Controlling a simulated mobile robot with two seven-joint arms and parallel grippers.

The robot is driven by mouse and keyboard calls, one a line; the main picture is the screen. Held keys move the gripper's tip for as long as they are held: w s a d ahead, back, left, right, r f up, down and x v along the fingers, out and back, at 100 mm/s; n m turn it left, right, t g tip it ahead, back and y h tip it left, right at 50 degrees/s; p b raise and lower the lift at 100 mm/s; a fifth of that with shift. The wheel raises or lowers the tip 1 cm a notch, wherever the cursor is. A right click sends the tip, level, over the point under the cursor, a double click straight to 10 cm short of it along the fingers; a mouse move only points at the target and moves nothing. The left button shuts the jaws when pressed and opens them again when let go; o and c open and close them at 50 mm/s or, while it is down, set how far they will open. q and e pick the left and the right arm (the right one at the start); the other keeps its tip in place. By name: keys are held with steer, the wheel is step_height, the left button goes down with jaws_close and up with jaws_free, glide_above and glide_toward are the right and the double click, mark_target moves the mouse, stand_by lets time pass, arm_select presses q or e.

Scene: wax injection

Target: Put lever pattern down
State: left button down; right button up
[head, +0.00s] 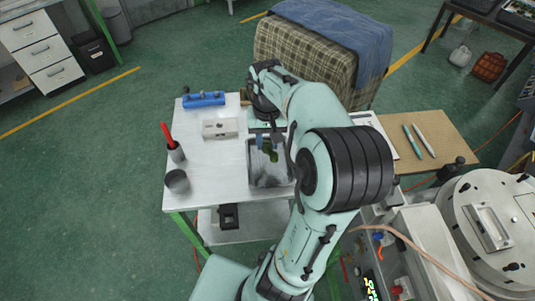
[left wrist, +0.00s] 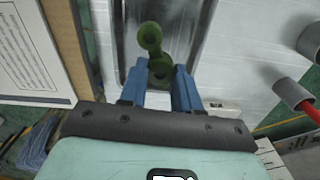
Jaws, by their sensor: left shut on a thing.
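The lever pattern (left wrist: 151,38) is dark green, with a round eye at each end. My left gripper (left wrist: 160,70) is shut on its near end with blue fingers. In the head view, the left gripper (head: 266,139) points down over the grey metal tray (head: 268,178), and the green lever pattern (head: 271,155) shows below it. The tray also shows behind the pattern in the left wrist view (left wrist: 186,18). I cannot tell whether the pattern touches the tray floor. My arm hides the tray's right side. My right gripper is not in view.
The white table (head: 215,165) also holds a blue tool (head: 204,99), a pale block mould (head: 220,128), a grey cup (head: 177,181) and a holder with a red-handled tool (head: 170,138). A brown board (head: 432,133) with two pens lies to the right.

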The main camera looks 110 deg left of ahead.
mark_target(268, 161)
arm_select(q)
step_height(268, 161, down, 6)
steer(key=shift+r+b, duration=0.15)
steer(key=shift+b, duration=0.25)
steer(key=c, duration=0.8)
jaws_free()
steer(key=shift+r, duration=0.1)
step_height(268, 161, up, 12)
steer(key=shift+p, duration=0.95)
